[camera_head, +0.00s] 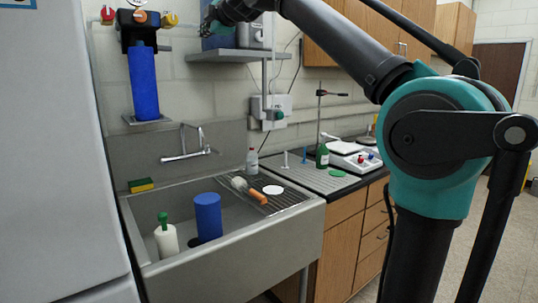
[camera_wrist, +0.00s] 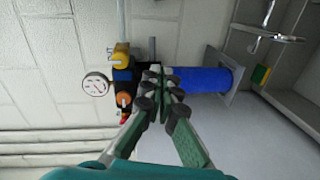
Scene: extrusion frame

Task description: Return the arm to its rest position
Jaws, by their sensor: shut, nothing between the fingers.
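My arm reaches from the teal joint at the right of the head view up and left to the top edge. My gripper shows in the wrist view (camera_wrist: 155,73), with its green fingers together and nothing between them. In that view the fingertips overlap the wall-mounted fixture with coloured knobs (camera_wrist: 122,75) and the near end of the blue cylinder (camera_wrist: 205,80). I cannot tell the distance between them. In the head view the far end of my arm is partly cut off by the top edge, and the fingers are not clear.
A wall shelf (camera_head: 230,56) with boxes lies under the arm's far end. The blue cylinder (camera_head: 143,82) hangs on the wall above the sink (camera_head: 235,240). Wooden cabinets (camera_head: 380,20) are behind the arm.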

